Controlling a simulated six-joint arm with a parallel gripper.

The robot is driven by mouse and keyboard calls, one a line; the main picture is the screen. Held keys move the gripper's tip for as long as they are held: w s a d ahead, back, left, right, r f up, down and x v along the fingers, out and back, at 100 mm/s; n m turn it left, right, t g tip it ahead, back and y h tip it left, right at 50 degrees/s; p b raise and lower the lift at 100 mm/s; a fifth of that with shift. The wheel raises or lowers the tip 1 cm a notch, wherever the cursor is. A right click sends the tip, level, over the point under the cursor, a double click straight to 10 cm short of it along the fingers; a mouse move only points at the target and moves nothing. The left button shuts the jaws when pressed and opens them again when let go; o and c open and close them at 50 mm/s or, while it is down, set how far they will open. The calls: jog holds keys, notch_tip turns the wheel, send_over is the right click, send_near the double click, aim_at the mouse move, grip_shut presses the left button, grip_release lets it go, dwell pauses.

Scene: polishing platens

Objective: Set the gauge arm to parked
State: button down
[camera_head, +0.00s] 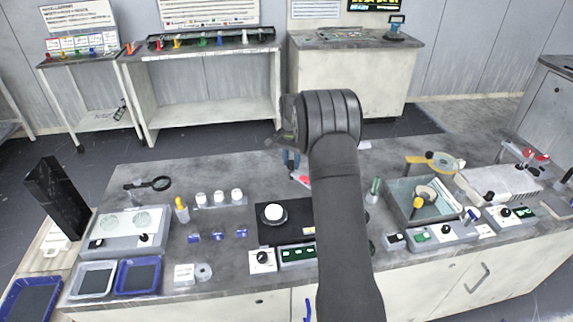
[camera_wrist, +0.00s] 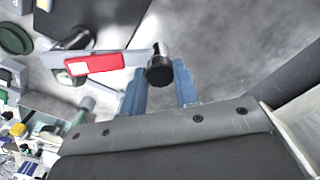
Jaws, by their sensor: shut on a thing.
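The gauge arm is a flat grey bar with a red and white label (camera_wrist: 95,64) and a black knob (camera_wrist: 160,72) at its end. My gripper (camera_wrist: 158,76) has its blue fingers on either side of the knob and is shut on it. In the head view my gripper (camera_head: 291,159) shows as small blue fingers below my dark wrist. A bit of the gauge arm with its red label (camera_head: 301,179) shows beside my arm. My arm hides the rest of the gauge arm and its pivot there.
A black plate (camera_head: 268,236) with a white-topped round part (camera_head: 275,213) lies to the left of my arm. White jars (camera_head: 219,197) stand farther left. A green-grey tray (camera_head: 399,196) stands to the right. Bare bench top lies behind the gripper.

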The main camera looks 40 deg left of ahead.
jog(key=shift+w+d+m, duration=0.1)
jog(key=shift+w+m, duration=0.3)
jog(key=shift+w, duration=0.15)
jog(key=c, duration=1.1)
grip_release()
jog(key=shift+w, duration=0.1)
jog(key=shift+r, duration=0.15)
notch_tip(320, 180, up, 17)
